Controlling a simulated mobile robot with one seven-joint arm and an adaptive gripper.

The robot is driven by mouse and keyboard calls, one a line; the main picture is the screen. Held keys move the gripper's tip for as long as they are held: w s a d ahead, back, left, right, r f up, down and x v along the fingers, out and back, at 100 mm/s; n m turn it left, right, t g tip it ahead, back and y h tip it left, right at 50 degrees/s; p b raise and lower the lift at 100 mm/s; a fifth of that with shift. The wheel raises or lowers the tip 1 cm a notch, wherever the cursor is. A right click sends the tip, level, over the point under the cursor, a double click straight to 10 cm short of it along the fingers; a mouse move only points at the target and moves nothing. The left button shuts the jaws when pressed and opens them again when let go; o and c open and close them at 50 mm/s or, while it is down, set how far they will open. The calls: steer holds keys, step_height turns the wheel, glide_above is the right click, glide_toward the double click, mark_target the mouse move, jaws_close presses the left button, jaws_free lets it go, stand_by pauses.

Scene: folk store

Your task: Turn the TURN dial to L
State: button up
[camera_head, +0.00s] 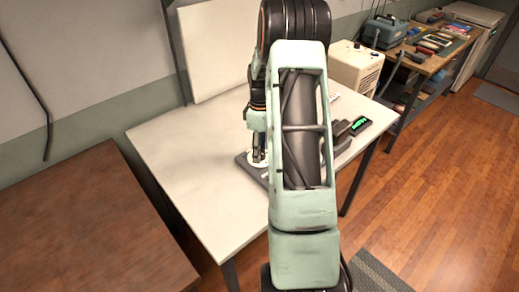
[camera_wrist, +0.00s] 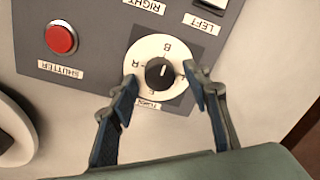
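The TURN dial is a black knob (camera_wrist: 160,73) on a round white plate (camera_wrist: 172,92) with letters around it, set in a grey panel (camera_wrist: 95,18). The panel's labels appear upside down in the wrist view. A short light mark on the knob points up in the picture, roughly toward the B. One finger partly covers the letter at the right. My gripper (camera_wrist: 161,82) is open, with one blue-padded finger on each side of the dial. I cannot tell whether the tips touch the plate. In the head view my arm hides most of the panel (camera_head: 243,161).
A red SHUTTER button (camera_wrist: 62,38) sits left of the dial, and a LEFT switch (camera_wrist: 210,5) is above right. The panel device stands on a white table (camera_head: 185,150). A dark device with a green display (camera_head: 360,124) and a cream box (camera_head: 356,66) are on the right.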

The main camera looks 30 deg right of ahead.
steer(key=c, duration=1.1)
steer(key=m+b, duration=0.2)
steer(key=m, duration=0.2)
steer(key=shift+d+f+m, duration=0.1)
steer(key=shift+m, duration=0.2)
steer(key=m+b, duration=0.1)
steer(key=m, duration=0.3)
steer(key=shift+m+b, duration=0.3)
steer(key=shift+b, duration=0.1)
steer(key=m+b, duration=0.1)
steer(key=m, duration=0.3)
steer(key=shift+d+t, duration=0.1)
steer(key=shift+t, duration=0.2)
steer(key=shift+s+m, duration=0.1)
steer(key=shift+m, duration=2.2)
